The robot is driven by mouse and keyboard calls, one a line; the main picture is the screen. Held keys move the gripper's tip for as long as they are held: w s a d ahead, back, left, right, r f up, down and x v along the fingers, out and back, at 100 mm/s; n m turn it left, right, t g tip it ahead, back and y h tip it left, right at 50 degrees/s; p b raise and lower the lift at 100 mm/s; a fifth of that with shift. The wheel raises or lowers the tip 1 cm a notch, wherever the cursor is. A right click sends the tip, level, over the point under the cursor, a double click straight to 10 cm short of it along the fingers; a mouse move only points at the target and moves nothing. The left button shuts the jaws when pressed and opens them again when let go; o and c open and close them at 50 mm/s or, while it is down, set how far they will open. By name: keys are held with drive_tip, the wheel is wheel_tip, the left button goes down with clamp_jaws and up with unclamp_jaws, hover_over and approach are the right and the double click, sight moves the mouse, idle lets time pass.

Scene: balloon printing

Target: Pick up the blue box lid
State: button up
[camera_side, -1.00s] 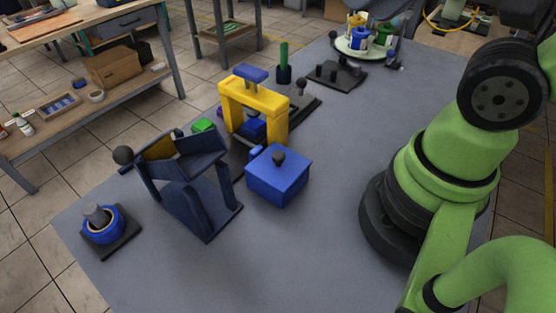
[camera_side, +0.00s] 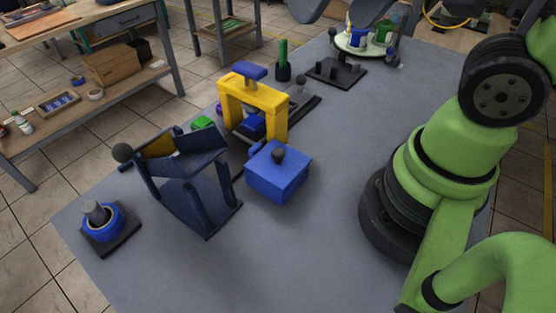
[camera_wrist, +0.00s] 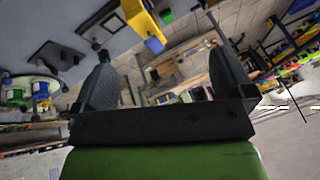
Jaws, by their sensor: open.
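The blue box (camera_side: 277,180) stands on the grey table in the side view. I cannot make out the lid in the wrist view.
A yellow press (camera_side: 253,103) stands just behind the box. A dark blue stand (camera_side: 190,170) is close on its left. A round plate with colored cups (camera_side: 365,42) is at the back. The table right of the box is clear.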

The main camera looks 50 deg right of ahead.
drive_tip(key=w+a+f+n+g, duration=0.2)
drive_tip(key=w+f+g, duration=0.1)
drive_tip(key=w+f, duration=0.3)
drive_tip(key=n+g+h, duration=0.1)
drive_tip(key=g+h, duration=0.1)
hover_over(274, 149)
drive_tip(key=f, duration=0.8)
drive_tip(key=shift+s+d, duration=0.1)
drive_tip(key=shift+s, duration=0.1)
wheel_tip(274, 149, down, 11)
drive_tip(key=shift+w+r, duration=0.15)
drive_tip(key=shift+r, duration=0.05)
drive_tip(key=c, duration=0.6)
